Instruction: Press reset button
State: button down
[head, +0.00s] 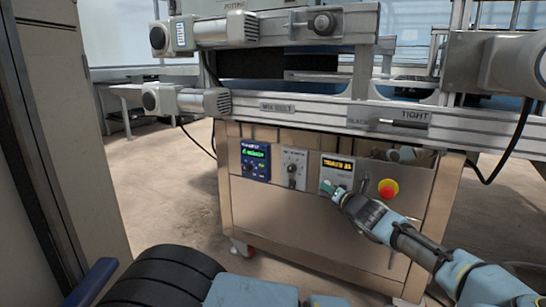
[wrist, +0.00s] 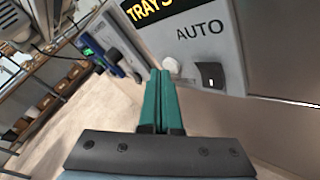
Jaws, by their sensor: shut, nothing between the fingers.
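A grey control box with a yellow-lettered TRAYS display (head: 338,165) is on the front of the machine cabinet. In the wrist view the box (wrist: 195,52) shows the word AUTO, a black rocker switch (wrist: 209,77) and a small pale round button (wrist: 172,64). No reset label is readable. My gripper (head: 328,188) is at the lower part of this box, its green fingers closed together and empty. In the wrist view the fingertips (wrist: 165,72) overlap the lower edge of the pale button; I cannot tell whether they touch it.
A grey knob box (head: 293,168) and a blue controller (head: 256,160) are to the left. A metal conveyor frame (head: 290,106) overhangs the panel. Floor to the left is clear.

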jog(key=shift+w, duration=0.2)
dwell(0.4)
jog(key=shift+s+r+p, duration=0.1)
jog(key=shift+s+p, duration=0.05)
jog(key=shift+p, duration=0.2)
jog(key=shift+s+a+p, duration=0.2)
jog(key=shift+s+p, duration=0.1)
jog(key=shift+p, duration=0.05)
jog(key=s+a+p, duration=0.2)
jog(key=s+a, duration=0.1)
jog(key=s, duration=0.2)
jog(key=shift+s+p, duration=0.15)
jog(key=shift+p, duration=0.2)
dwell(0.5)
